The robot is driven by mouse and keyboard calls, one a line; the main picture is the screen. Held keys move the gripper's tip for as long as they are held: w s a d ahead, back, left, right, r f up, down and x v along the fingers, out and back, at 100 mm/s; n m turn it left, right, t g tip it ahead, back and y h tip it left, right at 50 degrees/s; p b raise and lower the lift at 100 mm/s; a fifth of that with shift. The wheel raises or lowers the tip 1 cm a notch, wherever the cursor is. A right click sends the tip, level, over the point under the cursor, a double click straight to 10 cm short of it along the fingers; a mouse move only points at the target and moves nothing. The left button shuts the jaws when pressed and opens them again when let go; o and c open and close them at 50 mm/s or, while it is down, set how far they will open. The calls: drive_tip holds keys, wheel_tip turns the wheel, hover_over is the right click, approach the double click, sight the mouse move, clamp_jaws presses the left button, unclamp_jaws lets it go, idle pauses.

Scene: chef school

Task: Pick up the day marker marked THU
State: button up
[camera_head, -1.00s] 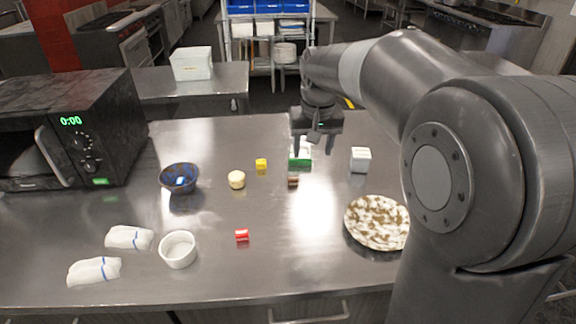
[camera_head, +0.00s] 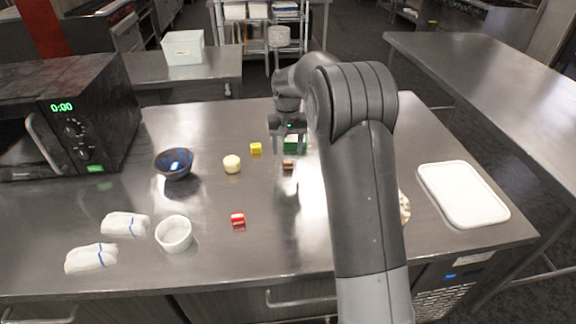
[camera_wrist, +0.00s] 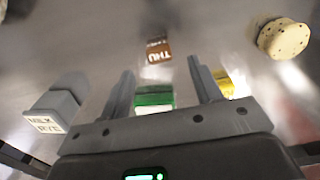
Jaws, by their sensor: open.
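In the wrist view my gripper (camera_wrist: 160,68) is open, and the marker is beyond the fingertips, roughly in line with the gap. Nothing is held. A green block (camera_wrist: 154,96) shows between the fingers; it is also in the head view (camera_head: 296,142), beside the gripper. A yellow block (camera_wrist: 228,83) is partly behind the right finger.
A red block (camera_head: 238,219), white ramekin (camera_head: 174,234), blue bowl (camera_head: 175,164) and folded towels (camera_head: 125,224) are left. A white tray (camera_head: 462,193) is right. My arm hides most of a plate (camera_head: 404,207).

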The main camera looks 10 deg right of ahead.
sight(288, 162)
drive_tip(key=shift+w+d+f, duration=0.1)
drive_tip(key=shift+w+f, duration=0.05)
drive_tip(key=shift+f, duration=3.05)
drive_tip(key=c, duration=1.1)
drive_tip(key=shift+o, duration=0.2)
drive_tip(key=shift+r, duration=0.1)
